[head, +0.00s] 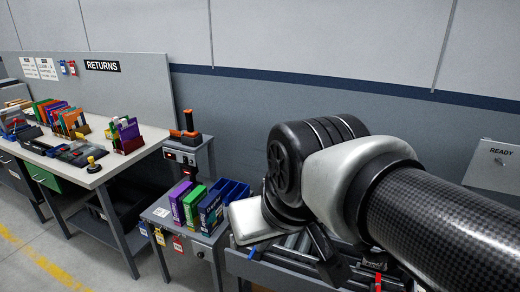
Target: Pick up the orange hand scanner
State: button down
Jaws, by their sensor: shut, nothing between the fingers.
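An orange and black hand scanner (188,121) stands upright on a small grey stand (190,151) left of the picture's middle, behind the low side table. It looks small here, and its lower part merges with the dark stand top. My gripper (330,265) is at the lower middle right, over the grey roller unit, pointing downward. It is shut and empty, well to the right of the scanner and apart from it. My wrist and forearm hide part of the gripper and the area behind it.
A low side table (160,212) holds purple, green and blue boxes (200,207) and a blue bin (234,190). The returns bench (125,161) at left carries colourful binders and tools. A grey roller unit (262,268) lies under my arm. The floor (60,262) at lower left is clear.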

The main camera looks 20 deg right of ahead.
aim_at(190, 132)
jog(key=k+z, duration=0.1)
jog(key=z, duration=2.6)
jog(key=i+l+u, duration=0.1)
jog(key=l+u, duration=0.15)
jog(key=l, duration=0.3)
jog(key=j+z, duration=0.25)
jog(key=j, duration=0.4)
jog(key=j+z, duration=0.25)
jog(key=j, duration=0.4)
